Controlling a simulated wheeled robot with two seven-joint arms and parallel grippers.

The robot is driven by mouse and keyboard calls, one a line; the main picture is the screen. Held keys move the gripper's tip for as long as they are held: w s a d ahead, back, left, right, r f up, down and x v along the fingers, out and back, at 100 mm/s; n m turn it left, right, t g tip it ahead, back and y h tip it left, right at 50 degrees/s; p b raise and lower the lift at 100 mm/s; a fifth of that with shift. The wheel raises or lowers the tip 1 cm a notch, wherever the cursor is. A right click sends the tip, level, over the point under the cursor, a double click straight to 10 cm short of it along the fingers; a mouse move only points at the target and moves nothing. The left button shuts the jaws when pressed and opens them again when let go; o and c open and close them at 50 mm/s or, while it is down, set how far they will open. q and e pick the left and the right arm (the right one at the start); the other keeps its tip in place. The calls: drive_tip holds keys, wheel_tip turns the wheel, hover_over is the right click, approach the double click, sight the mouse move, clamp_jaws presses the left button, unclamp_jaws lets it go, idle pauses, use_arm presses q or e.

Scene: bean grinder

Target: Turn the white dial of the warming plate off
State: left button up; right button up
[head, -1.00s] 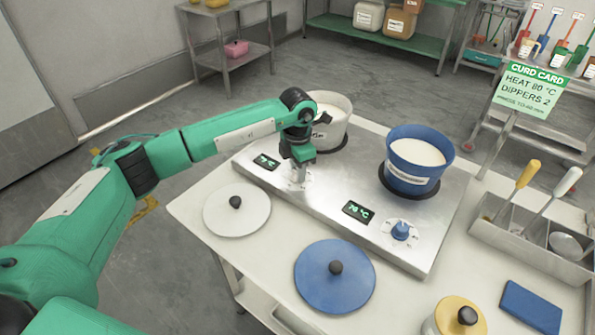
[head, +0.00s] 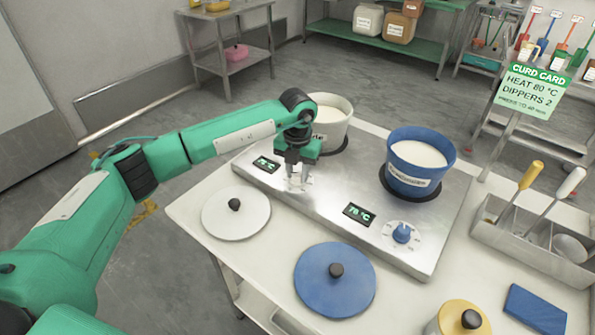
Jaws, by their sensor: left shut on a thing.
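The steel warming plate (head: 330,195) stands on the table with two small green displays. My left gripper (head: 295,180) points down at its left front, just right of the left display (head: 266,164). It is shut on the white dial, which is mostly hidden by the fingers, so its pointer cannot be read. The blue dial (head: 402,233) sits at the right front, beside the display reading about 78 °C (head: 359,214). My right gripper is not in view.
A white pot (head: 333,116) stands close behind my left gripper. A blue pot (head: 418,165) stands on the right. White (head: 232,217) and blue (head: 322,285) lids lie in front of the plate. A metal holder (head: 515,238) with dippers is at right.

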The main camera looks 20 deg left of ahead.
sight(298, 173)
use_arm(q)
drive_tip(key=shift+r, duration=0.1)
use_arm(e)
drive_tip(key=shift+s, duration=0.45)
use_arm(q)
drive_tip(key=o, duration=1)
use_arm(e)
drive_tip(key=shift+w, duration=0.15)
use_arm(q)
drive_tip(key=shift+r, duration=0.4)
drive_tip(key=shift+r+b, duration=0.6)
drive_tip(key=shift+r, duration=5.9)
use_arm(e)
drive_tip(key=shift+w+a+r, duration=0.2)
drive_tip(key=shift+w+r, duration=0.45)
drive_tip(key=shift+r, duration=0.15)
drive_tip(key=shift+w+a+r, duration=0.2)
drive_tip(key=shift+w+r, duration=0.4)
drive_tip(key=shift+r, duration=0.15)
